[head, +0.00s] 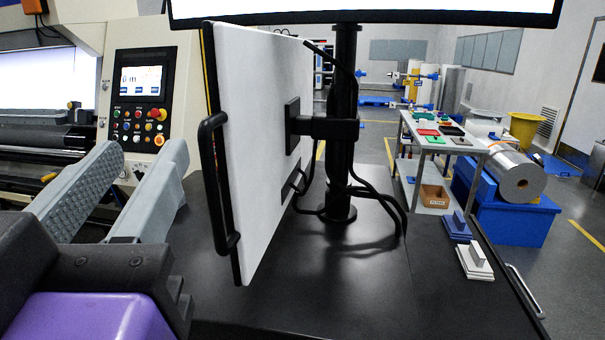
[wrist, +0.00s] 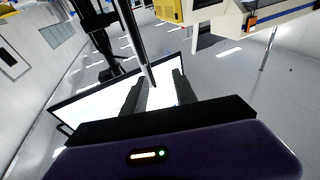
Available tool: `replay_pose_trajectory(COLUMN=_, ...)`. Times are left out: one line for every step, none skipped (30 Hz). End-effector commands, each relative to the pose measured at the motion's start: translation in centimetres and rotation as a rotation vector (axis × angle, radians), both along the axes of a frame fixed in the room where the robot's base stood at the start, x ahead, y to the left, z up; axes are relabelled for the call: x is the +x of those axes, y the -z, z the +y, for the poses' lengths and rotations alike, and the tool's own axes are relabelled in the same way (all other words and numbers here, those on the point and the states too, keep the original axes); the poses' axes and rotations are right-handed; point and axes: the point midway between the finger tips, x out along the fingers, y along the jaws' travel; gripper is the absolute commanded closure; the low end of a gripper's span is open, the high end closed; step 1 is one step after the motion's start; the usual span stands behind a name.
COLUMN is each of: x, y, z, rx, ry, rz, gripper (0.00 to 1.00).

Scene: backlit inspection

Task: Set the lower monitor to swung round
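The lower monitor (head: 262,130) is in the head view, turned nearly edge-on to me. Its pale back faces right and its bracket joins a black post (head: 342,120). A black handle (head: 212,180) runs upright along its near edge. My gripper (head: 143,150) is at the left, its two grey fingers spread and nothing visible between them. The fingers are left of the handle and appear apart from it. In the wrist view, my gripper's fingers (wrist: 158,82) stand apart before a bright panel (wrist: 95,103) with a dark frame. A dark bar reaches toward the fingers; contact there is unclear.
A wide upper monitor (head: 365,12) sits atop the post. Cables hang around the post over the black desk (head: 330,285). Small blocks (head: 474,262) lie at the desk's right side. A machine with a control panel (head: 140,95) stands behind my gripper at left.

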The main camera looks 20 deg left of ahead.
Motion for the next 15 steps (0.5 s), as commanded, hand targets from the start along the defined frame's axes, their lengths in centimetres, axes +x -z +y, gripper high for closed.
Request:
replay_pose_trajectory(x=0.6, y=1.1, z=-0.4, rx=-0.024, ry=0.025, rz=0.043, gripper=0.66)
replay_pose_trajectory(x=0.8, y=1.9, z=-0.6, rx=-0.04, ry=0.035, rz=0.069, gripper=0.66)
replay_pose_trajectory(x=1.1, y=2.8, z=-0.8, rx=-0.057, ry=0.05, rz=0.098, gripper=0.66)
replay_pose_trajectory(x=1.2, y=3.3, z=-0.9, rx=-0.067, ry=0.057, rz=0.118, gripper=0.66)
replay_pose_trajectory(x=1.3, y=3.8, z=-1.1, rx=-0.077, ry=0.063, rz=0.135, gripper=0.66)
replay_pose_trajectory(x=1.4, y=4.3, z=-1.2, rx=-0.087, ry=0.069, rz=0.154, gripper=0.66)
replay_pose_trajectory(x=1.4, y=4.6, z=-1.2, rx=-0.092, ry=0.072, rz=0.165, gripper=0.66)
replay_pose_trajectory(x=1.5, y=4.8, z=-1.3, rx=-0.096, ry=0.074, rz=0.174, gripper=0.66)
replay_pose_trajectory(x=1.6, y=5.1, z=-1.2, rx=-0.101, ry=0.075, rz=0.183, gripper=0.66)
replay_pose_trajectory(x=1.8, y=5.1, z=-1.1, rx=-0.103, ry=0.075, rz=0.185, gripper=0.66)
replay_pose_trajectory(x=2.0, y=5.2, z=-1.1, rx=-0.103, ry=0.075, rz=0.187, gripper=0.66)
replay_pose_trajectory(x=2.4, y=5.1, z=-0.9, rx=-0.105, ry=0.076, rz=0.187, gripper=0.66)
replay_pose_trajectory(x=2.7, y=5.1, z=-0.7, rx=-0.105, ry=0.076, rz=0.186, gripper=0.66)
replay_pose_trajectory(x=3.1, y=5.1, z=-0.6, rx=-0.105, ry=0.076, rz=0.186, gripper=0.66)
replay_pose_trajectory(x=3.6, y=5.1, z=-0.3, rx=-0.105, ry=0.075, rz=0.187, gripper=0.66)
